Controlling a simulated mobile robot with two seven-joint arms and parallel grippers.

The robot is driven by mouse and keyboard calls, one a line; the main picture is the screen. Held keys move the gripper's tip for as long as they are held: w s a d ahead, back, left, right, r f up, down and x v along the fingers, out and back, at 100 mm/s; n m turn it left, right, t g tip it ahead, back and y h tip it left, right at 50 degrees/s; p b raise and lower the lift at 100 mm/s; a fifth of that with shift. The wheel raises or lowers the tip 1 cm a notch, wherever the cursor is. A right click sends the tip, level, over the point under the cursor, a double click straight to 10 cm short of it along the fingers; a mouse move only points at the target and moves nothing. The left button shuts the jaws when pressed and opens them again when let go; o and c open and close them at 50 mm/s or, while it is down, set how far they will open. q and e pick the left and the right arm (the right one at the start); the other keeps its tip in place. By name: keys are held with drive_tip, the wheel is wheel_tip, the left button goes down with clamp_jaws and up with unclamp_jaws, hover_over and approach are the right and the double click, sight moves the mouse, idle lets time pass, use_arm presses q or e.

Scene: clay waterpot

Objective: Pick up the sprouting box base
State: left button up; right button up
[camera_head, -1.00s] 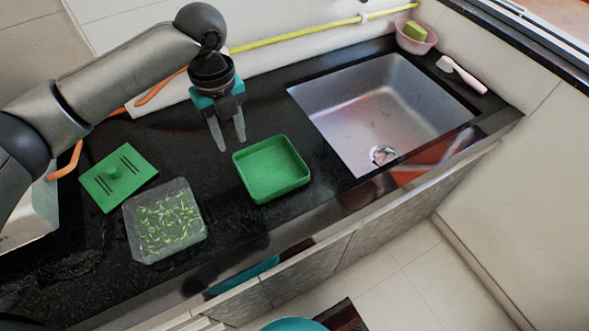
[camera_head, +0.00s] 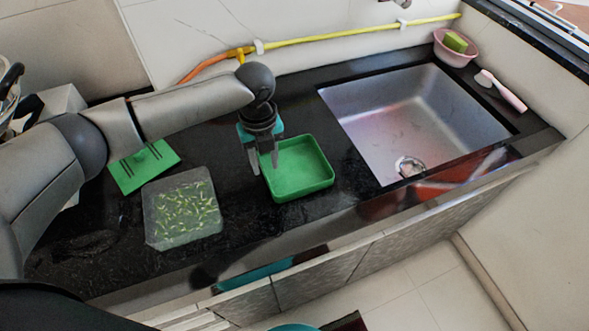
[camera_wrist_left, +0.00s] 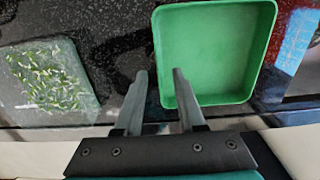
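The sprouting box base, a green open square tray (camera_head: 300,186), sits on the black counter left of the sink. It also shows in the left wrist view (camera_wrist_left: 215,60). My left gripper (camera_head: 265,170) points down at the tray's left side, open and empty. In the left wrist view its fingertips (camera_wrist_left: 159,75) appear on either side of the tray's left wall, one outside and one over the inside. I cannot tell how far down the fingers reach along the wall, or whether they touch it. My right gripper is not in view.
A translucent box with sprouts (camera_head: 182,208) stands left of the tray, with a green lid (camera_head: 144,166) behind it. The metal sink (camera_head: 415,120) is to the right. A pink bowl (camera_head: 456,50) and a pink-handled brush (camera_head: 505,92) lie beyond it.

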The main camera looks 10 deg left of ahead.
sight(264, 172)
use_arm(q)
drive_tip(key=f, duration=0.3)
drive_tip(key=shift+a+f+b, duration=0.2)
drive_tip(key=shift+f+b, duration=0.05)
drive_tip(key=shift+b, duration=0.1)
clamp_jaws()
idle(1.1)
